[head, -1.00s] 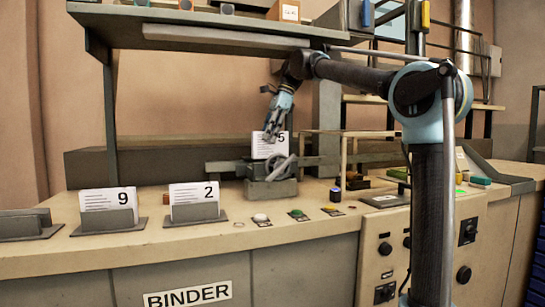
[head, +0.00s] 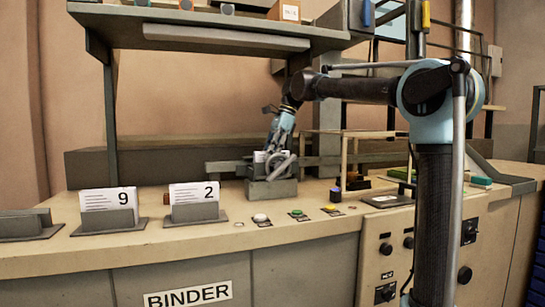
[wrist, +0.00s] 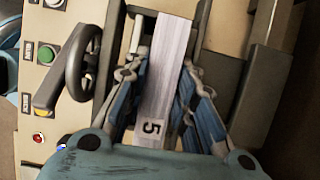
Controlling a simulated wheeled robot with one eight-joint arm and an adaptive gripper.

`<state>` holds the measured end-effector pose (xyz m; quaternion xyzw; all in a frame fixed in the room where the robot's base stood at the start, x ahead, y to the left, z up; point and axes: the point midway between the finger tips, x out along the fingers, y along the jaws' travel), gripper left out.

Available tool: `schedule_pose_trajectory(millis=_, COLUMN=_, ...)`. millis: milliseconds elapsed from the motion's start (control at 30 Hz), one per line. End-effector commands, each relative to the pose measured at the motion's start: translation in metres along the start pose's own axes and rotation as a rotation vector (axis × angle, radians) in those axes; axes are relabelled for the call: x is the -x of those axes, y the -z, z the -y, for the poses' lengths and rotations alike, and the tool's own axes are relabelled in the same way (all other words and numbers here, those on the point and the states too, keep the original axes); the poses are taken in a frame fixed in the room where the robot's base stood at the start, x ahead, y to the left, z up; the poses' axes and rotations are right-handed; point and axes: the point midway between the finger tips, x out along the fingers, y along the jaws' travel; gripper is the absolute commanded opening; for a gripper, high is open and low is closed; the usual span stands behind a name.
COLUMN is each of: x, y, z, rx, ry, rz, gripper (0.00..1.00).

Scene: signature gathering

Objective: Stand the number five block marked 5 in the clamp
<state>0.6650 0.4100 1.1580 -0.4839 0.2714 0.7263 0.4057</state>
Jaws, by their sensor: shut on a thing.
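The block marked 5 (head: 259,156) is white, like a pad of paper. It stands low in the grey clamp (head: 270,188) in the head view, its upper part partly hidden by my gripper (head: 275,147). In the wrist view the block (wrist: 168,65) runs between the fingers of my gripper (wrist: 163,78), with its 5 toward the palm. The fingers are shut on its two sides. The block's far end lies between the clamp's grey jaws. The clamp's handwheel (wrist: 82,62) is on the left there. Whether the block touches the clamp's bottom is hidden.
Blocks marked 9 (head: 108,199) and 2 (head: 194,193) stand in grey holders on the left of the bench. Several buttons line the front edge, including a green one (head: 297,213). A shelf (head: 200,32) hangs above the clamp.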

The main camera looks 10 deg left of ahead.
Motion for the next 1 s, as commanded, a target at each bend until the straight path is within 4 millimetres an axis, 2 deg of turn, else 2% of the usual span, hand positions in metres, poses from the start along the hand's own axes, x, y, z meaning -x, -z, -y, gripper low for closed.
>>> schedule_pose_trajectory(millis=33, x=-0.001, y=0.001, z=0.0, rx=0.0, ry=0.0, rz=0.0, gripper=0.0)
schedule_pose_trajectory(millis=67, x=-0.001, y=0.0, z=0.0, rx=0.0, ry=0.0, rz=0.0, gripper=0.31)
schedule_pose_trajectory(millis=100, x=-0.001, y=0.0, z=0.0, rx=0.0, ry=0.0, rz=0.0, gripper=0.41)
schedule_pose_trajectory(millis=133, x=-0.001, y=0.0, z=0.0, rx=0.0, ry=0.0, rz=0.0, gripper=0.45)
schedule_pose_trajectory(millis=567, x=0.005, y=0.0, z=0.0, rx=-0.001, ry=0.0, rz=0.0, gripper=0.45)
schedule_pose_trajectory(millis=667, x=0.017, y=0.0, z=0.001, rx=-0.002, ry=0.001, rz=0.0, gripper=0.45)
schedule_pose_trajectory(millis=867, x=0.054, y=0.0, z=0.0, rx=-0.003, ry=0.0, rz=0.0, gripper=0.45)
schedule_pose_trajectory(millis=1000, x=0.063, y=0.028, z=0.001, rx=-0.005, ry=0.002, rz=0.0, gripper=0.45)
